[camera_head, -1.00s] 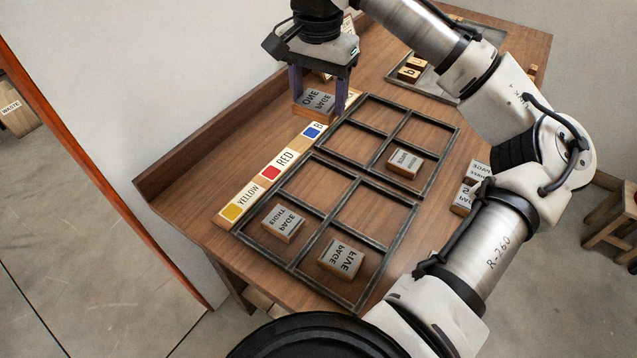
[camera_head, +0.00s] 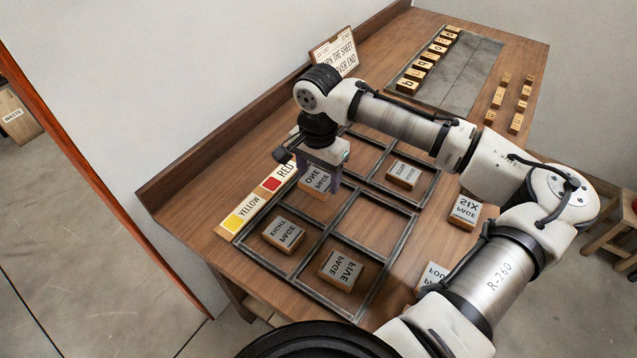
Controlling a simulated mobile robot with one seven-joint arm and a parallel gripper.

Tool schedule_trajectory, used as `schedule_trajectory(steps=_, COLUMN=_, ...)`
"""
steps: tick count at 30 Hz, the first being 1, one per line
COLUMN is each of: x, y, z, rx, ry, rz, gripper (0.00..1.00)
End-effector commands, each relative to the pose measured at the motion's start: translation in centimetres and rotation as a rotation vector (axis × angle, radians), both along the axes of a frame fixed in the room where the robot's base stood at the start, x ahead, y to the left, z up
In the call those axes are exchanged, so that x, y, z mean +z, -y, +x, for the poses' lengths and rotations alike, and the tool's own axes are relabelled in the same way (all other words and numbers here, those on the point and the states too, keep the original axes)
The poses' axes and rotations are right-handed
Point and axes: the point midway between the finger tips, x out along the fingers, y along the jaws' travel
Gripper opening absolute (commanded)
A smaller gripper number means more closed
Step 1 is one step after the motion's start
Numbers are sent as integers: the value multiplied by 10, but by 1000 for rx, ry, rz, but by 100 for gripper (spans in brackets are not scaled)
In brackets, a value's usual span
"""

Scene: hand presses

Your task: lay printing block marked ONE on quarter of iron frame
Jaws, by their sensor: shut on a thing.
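The printing block marked ONE (camera_head: 315,180) has a grey face with mirrored lettering and wooden sides. My gripper (camera_head: 317,178) is shut on it, with one dark finger at each side. The block is over the left side of the iron frame (camera_head: 341,222), at the quarter beyond the EIGHT block. I cannot tell whether it touches the table or hangs a little above it. The EIGHT PAGE block (camera_head: 284,234) and the FIVE PAGE block (camera_head: 340,268) lie in the two near quarters. Another block (camera_head: 403,174) lies in the farther frame.
A SIX PAGE block (camera_head: 464,211) and a partly hidden block (camera_head: 431,280) lie right of the frame. Yellow and red labels (camera_head: 247,212) run along its left. A sign (camera_head: 336,53) and a tray (camera_head: 466,72) with several small blocks stand at the back.

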Motion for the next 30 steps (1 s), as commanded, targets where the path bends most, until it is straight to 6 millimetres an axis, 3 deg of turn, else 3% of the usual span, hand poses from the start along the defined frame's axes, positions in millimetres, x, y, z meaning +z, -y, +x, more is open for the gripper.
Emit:
schedule_trajectory(steps=8, x=-34, y=0, z=-1, rx=1, ry=-2, rz=-1, gripper=38)
schedule_trajectory(steps=20, x=-40, y=0, z=0, rx=1, ry=-1, rz=1, gripper=38)
schedule_trajectory(steps=21, x=-39, y=0, z=0, rx=1, ry=0, rz=0, gripper=68)
schedule_trajectory(steps=25, x=-39, y=0, z=0, rx=1, ry=-1, rz=-1, gripper=85)
schedule_trajectory(steps=30, x=-39, y=0, z=0, rx=1, ry=-1, rz=-1, gripper=85)
